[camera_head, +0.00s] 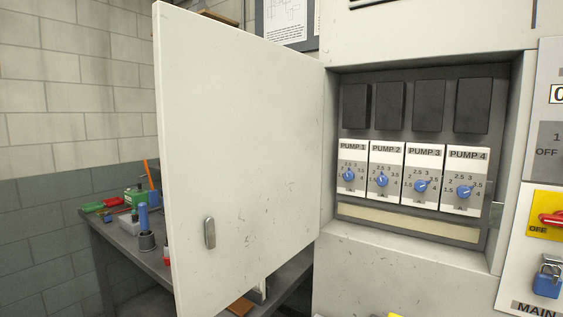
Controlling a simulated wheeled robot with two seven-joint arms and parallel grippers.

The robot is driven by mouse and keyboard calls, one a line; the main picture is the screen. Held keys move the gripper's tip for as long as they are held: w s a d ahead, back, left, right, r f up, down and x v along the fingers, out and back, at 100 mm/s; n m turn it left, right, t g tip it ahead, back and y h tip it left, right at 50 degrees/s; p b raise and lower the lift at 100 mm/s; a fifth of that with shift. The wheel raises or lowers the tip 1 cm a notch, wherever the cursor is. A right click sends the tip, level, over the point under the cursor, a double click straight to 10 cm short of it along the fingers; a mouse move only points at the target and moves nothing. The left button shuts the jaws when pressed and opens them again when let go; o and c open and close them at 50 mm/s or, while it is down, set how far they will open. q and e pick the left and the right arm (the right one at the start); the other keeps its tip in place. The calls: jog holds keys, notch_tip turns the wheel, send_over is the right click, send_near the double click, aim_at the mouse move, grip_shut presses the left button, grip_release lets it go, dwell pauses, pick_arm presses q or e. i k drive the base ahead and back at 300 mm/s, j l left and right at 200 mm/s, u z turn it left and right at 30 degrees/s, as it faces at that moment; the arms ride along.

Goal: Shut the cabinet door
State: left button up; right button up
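The white cabinet door (245,140) stands wide open, swung out to the left of the cabinet opening. A small grey oval handle (210,233) is on its lower left face. The open cabinet (410,238) shows a recess with several pump panels, such as PUMP 1 (352,170) and PUMP 4 (463,180). Each panel has a blue dial under a dark block. Neither of my grippers shows in the head view.
A workbench (145,262) with tools and small parts stands behind the door at left. Right of the recess are a yellow plate with a red switch (551,219) and a blue padlock (548,280). The space before the recess looks clear.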

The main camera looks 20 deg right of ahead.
aim_at(240, 113)
jog(key=i+j+z, duration=0.2)
jog(key=z, duration=0.15)
jog(key=i+j+z, duration=0.2)
jog(key=j+z, duration=0.15)
jog(key=i+j+z, duration=0.1)
jog(key=j+z, duration=0.25)
jog(key=i+j+z, duration=0.1)
jog(key=j+z, duration=0.25)
jog(key=j, duration=0.15)
jog(key=j+z, duration=0.35)
jog(key=i+j+z, duration=0.2)
jog(key=j+z, duration=0.2)
jog(key=j, duration=0.15)
